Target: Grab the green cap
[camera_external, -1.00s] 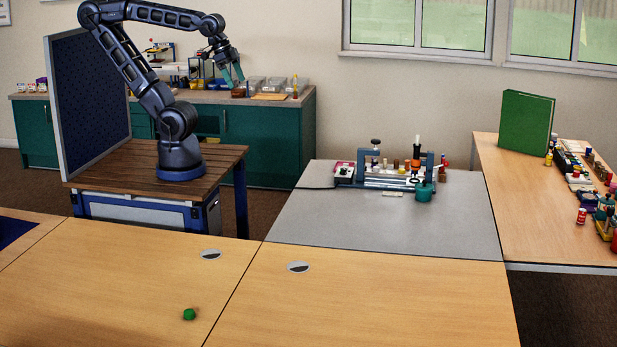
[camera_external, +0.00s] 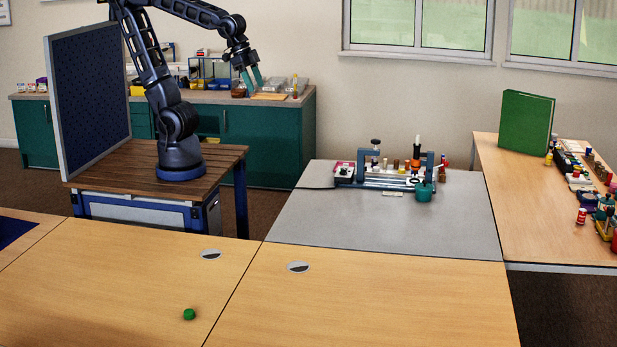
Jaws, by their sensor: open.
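The green cap (camera_external: 189,314) is a small round piece on the light wooden table at the front, left of the seam between two table tops. Nothing touches it. My gripper (camera_external: 254,84) has teal fingers, is open and empty, and points down. It is high up and far behind the cap, in front of the back counter in the picture.
The wooden table (camera_external: 120,275) around the cap is bare apart from two cable grommets (camera_external: 298,267). A grey table (camera_external: 345,222) behind it holds a blue-framed rig (camera_external: 392,181). A side table at right (camera_external: 505,195) carries a green binder (camera_external: 525,122) and many small items.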

